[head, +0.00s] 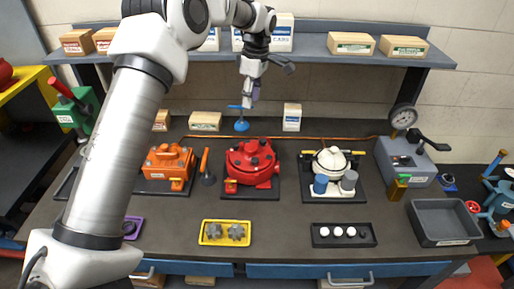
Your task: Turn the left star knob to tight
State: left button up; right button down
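Two dark grey star knobs sit side by side on a yellow plate (225,243) at the front middle of the bench. The left star knob (213,231) and the right star knob (237,231) look alike; their turn marks are too small to read. My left arm comes in from the left and reaches over the bench. My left gripper (268,84) is at the back, in front of the shelf, far from the knobs. Its fingers look spread apart, with nothing clearly held. My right gripper is not in view.
A red round motor (252,162), an orange motor (168,164) and a white-topped unit (331,162) stand behind the plate. A black strip (344,243) with white buttons and a grey tray (444,208) are to the right.

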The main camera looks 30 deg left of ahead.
pick_arm(q)
notch_tip(320, 180, down, 6)
jog(key=w+d+n+g+y+b, duration=0.1)
jog(key=w+n+y+b, duration=0.1)
jog(key=n+b, duration=0.3)
jog(key=n+g+b, duration=0.1)
send_near(256, 159)
jog(key=f, duration=0.2)
jog(key=shift+y, duration=0.3)
jog(key=s+f+p, duration=0.1)
jog(key=s+a+f+p, duration=0.1)
jog(key=f, duration=0.1)
jog(key=shift+s+a, duration=0.1)
jog(key=shift+a, duration=0.15)
notch_tip(256, 159, down, 2)
jog(key=shift+a+f+p, duration=0.2)
jog(key=shift+p, duration=0.1)
jog(key=shift+w+f, duration=0.25)
jog(key=shift+f, duration=0.05)
jog(key=shift+s+r, duration=0.1)
jog(key=shift+s, duration=0.1)
grip_shut()
